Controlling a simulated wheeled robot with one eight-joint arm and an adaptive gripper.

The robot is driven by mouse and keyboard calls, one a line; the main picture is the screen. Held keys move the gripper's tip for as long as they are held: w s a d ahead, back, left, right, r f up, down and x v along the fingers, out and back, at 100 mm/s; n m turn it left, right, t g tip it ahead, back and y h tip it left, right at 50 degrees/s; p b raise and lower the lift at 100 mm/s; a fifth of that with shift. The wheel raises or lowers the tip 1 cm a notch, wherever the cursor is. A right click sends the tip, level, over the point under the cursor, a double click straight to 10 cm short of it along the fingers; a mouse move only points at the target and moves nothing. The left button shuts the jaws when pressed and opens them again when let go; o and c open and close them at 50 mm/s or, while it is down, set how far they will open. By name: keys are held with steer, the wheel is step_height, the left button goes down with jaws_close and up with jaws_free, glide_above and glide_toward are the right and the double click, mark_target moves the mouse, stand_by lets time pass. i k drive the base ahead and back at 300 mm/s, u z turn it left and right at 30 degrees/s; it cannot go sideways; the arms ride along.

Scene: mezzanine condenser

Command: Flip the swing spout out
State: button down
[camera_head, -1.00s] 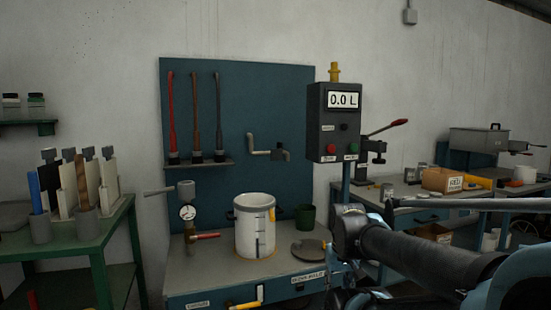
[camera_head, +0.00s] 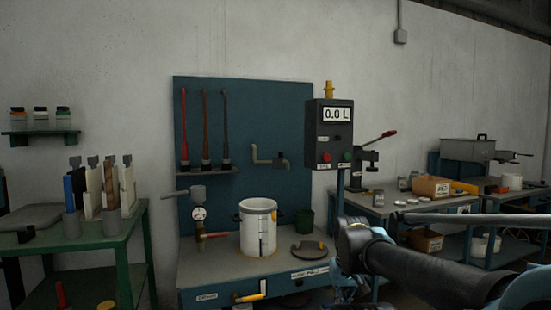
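A grey bent pipe (camera_head: 268,158), which looks like the swing spout, is fixed to the blue back board (camera_head: 255,115) above the bench. It lies roughly level, with its left end turned up. A white bucket (camera_head: 257,230) with dark level marks stands on the bench below it. My arm reaches in from the right edge, in front of the bench's right side. The small pale-blue parts at its end, around my gripper (camera_head: 346,288), are dark and partly hidden, so I cannot see its fingers clearly. It is apart from the pipe.
A control box (camera_head: 332,134) reading 0.0 L stands on a post right of the board. A green table (camera_head: 125,235) is left, and a cluttered bench (camera_head: 400,207) right.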

mark_target(277, 163)
steer(key=z, duration=1.85)
steer(key=i, duration=1.5)
steer(key=u, duration=2.65)
